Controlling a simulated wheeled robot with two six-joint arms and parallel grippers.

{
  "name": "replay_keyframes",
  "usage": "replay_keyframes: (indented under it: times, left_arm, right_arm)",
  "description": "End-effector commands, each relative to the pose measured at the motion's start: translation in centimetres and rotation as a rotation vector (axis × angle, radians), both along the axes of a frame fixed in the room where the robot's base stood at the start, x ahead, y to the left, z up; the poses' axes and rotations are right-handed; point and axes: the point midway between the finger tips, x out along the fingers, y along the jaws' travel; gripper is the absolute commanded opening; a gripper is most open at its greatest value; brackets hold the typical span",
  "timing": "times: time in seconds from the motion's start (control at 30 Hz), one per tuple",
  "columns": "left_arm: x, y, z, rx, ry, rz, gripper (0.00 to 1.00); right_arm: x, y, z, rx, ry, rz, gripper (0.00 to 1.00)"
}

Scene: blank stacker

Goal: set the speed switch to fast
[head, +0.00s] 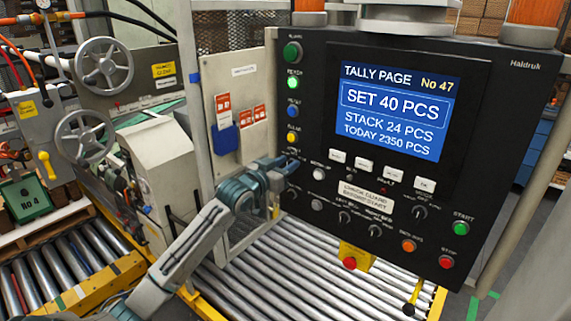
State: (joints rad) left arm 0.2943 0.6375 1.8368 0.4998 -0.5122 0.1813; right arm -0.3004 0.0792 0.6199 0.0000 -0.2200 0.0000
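A black control panel (405,85) carries several small rotary switches. One dark knob (420,211) sits at the right below the white keys. Two more knobs, one at the lower middle (344,217) and one to its right (375,230), sit in the bottom row. Their labels are too small and blurred to read surely, so I cannot tell which is the speed switch or how it is set. My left gripper (284,172) is at the panel's left edge, beside the column of lamps, and partly covers controls there. Its fingers are too unclear to tell open from shut. My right gripper is out of view.
The panel's screen (400,110) reads SET 40 PCS and STACK 24 PCS. A green start button (461,228), a red stop button (446,262) and a yellow-backed red button (349,263) are near the lower edge. A roller conveyor (285,285) runs beneath. Handwheels stand left.

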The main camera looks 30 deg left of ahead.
Motion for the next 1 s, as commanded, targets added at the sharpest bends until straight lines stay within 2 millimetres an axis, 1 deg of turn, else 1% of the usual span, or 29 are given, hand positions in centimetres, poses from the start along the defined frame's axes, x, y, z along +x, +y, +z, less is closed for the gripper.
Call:
replay_keyframes:
  times: [0.07, 0.2, 0.23, 0.47, 0.67, 1.0]
  left_arm:
    - [0.0, 0.0, 0.0, 0.0, 0.0, 0.0, 0.3]
    - [0.0, 0.0, 0.0, 0.0, 0.0, 0.0, 0.02]
    - [0.0, 0.0, 0.0, 0.0, 0.0, 0.0, 0.0]
    - [0.0, 0.0, -0.1, 0.015, -0.001, 0.0, 0.0]
    - [0.0, -0.2, -0.2, 0.092, -0.007, -0.001, 0.0]
    - [0.0, -0.5, -0.3, 0.36, -0.028, 0.0, 0.0]
  right_arm:
    - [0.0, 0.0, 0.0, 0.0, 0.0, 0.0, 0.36]
    - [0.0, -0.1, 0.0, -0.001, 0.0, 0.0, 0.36]
    - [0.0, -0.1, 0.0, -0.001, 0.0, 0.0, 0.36]
    - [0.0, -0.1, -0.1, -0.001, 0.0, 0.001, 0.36]
    - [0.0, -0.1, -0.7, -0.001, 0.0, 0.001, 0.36]
    - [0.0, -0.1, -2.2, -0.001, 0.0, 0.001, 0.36]
